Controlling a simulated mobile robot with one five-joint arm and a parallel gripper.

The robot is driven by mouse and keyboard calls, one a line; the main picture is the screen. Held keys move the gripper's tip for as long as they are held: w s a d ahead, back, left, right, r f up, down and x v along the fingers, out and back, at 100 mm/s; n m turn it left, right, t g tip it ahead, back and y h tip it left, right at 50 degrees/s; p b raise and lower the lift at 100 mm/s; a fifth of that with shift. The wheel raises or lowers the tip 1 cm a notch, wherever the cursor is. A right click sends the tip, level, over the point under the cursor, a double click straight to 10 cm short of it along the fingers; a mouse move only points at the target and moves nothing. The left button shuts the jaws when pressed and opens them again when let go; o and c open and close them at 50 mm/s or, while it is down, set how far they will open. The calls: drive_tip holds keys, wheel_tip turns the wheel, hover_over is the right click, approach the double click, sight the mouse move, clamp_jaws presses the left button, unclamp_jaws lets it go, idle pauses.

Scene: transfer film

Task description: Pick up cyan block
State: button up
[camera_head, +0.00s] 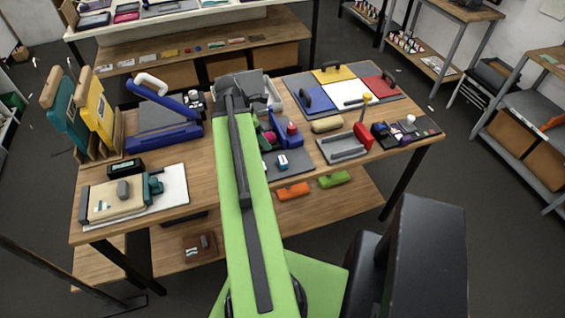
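No block shows clearly as cyan in the head view. A small blue block with a white face (283,162) sits on a dark grey mat (296,167) on the wooden table, just right of my arm. A teal piece (153,186) sits on the beige device at the table's left. My green arm reaches forward over the table's middle. My gripper (238,90) is at its far end, above the back of the table. Its fingers are too small and covered to tell open from shut. My arm hides part of the tabletop.
A blue clamp-like tool (165,137) stands left of my arm, near upright teal and yellow boards (93,110). Right of it are a grey tray (343,148), a red block (363,135) and coloured panels (352,92). Orange (293,191) and green (335,179) pieces lie on the lower shelf.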

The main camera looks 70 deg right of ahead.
drive_tip(key=b, duration=1.1)
approach(281, 159)
drive_tip(key=x, duration=0.4)
drive_tip(key=shift+w+a+f, duration=0.15)
drive_tip(key=shift+a+f, duration=0.05)
drive_tip(key=shift+f, duration=0.35)
drive_tip(key=shift+d+f, duration=0.1)
drive_tip(key=shift+f, duration=0.05)
drive_tip(key=b+x, duration=0.4)
drive_tip(key=x, duration=0.1)
drive_tip(key=shift+s+b, duration=0.3)
drive_tip(key=shift+b, duration=0.05)
drive_tip(key=shift+d, duration=0.1)
drive_tip(key=shift+c, duration=0.3)
drive_tip(key=c, duration=1.4)
drive_tip(key=shift+o, duration=0.2)
drive_tip(key=shift+r, duration=0.3)
